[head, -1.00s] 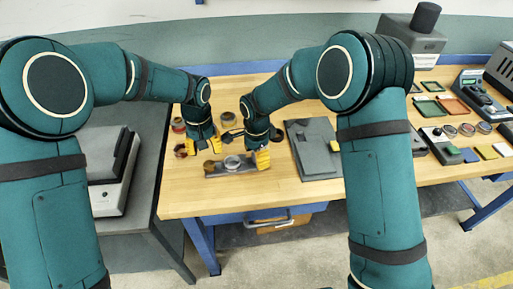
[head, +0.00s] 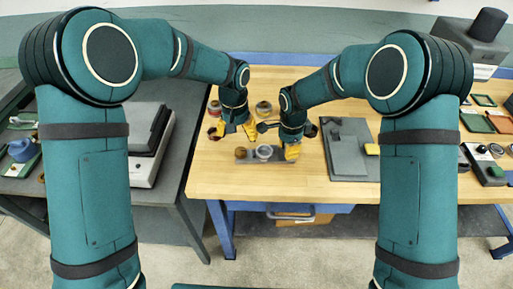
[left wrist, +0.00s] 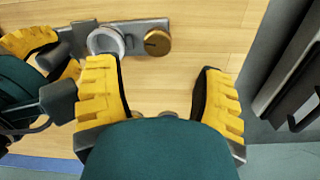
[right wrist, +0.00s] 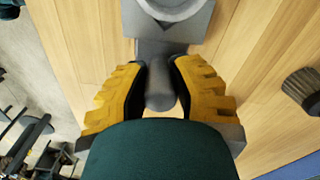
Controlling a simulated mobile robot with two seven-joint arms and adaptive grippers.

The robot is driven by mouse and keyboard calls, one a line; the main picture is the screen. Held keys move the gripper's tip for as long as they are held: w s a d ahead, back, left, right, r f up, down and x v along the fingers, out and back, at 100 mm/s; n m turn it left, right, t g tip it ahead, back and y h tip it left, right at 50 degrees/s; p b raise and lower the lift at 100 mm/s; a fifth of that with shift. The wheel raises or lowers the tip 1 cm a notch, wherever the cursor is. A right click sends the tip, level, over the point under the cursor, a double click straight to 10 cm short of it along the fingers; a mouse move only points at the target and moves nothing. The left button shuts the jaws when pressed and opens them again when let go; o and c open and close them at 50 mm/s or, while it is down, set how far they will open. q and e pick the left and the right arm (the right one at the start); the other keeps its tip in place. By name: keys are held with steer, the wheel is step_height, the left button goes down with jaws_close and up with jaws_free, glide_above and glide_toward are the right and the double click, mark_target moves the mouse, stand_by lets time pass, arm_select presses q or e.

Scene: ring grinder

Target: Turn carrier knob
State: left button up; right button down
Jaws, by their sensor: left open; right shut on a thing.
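The brass carrier knob (head: 240,153) sits at the left end of a grey carrier plate (head: 283,161) on the wooden table. In the left wrist view, the round knob (left wrist: 157,41) lies ahead of the fingertips. A silver ring-shaped part (head: 264,152) is at the plate's middle, beside the knob. My left gripper (head: 236,133) is open and empty, behind the knob and apart from it. My right gripper (head: 292,152) is at the plate's right end. In the right wrist view, it is shut on a grey handle (right wrist: 160,88) joined to the plate.
A grey fixture block (head: 347,155) stands right of the carrier. A grey side table (head: 165,200) with a boxy device is at the left. Table in front of the carrier is clear.

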mark_target(240, 150)
arm_select(q)
steer(key=m, duration=0.4)
steer(key=a+m+h, duration=0.1)
steer(key=shift+w+r+m+g, duration=0.3)
steer(key=shift+r+m, duration=0.05)
steer(key=shift+m, duration=0.05)
steer(key=f+m+h, duration=0.1)
steer(key=f+m, duration=0.1)
steer(key=m, duration=0.3)
steer(key=d+f+m+h, duration=0.1)
steer(key=f+m, duration=0.2)
steer(key=m, duration=0.2)
steer(key=f+m+g, duration=0.1)
steer(key=f+m, duration=0.2)
steer(key=m, duration=0.2)
steer(key=shift+s+d+f+m+h, duration=0.15)
steer(key=shift+s+m+h, duration=0.15)
steer(key=shift+h, duration=0.1)
jaws_close()
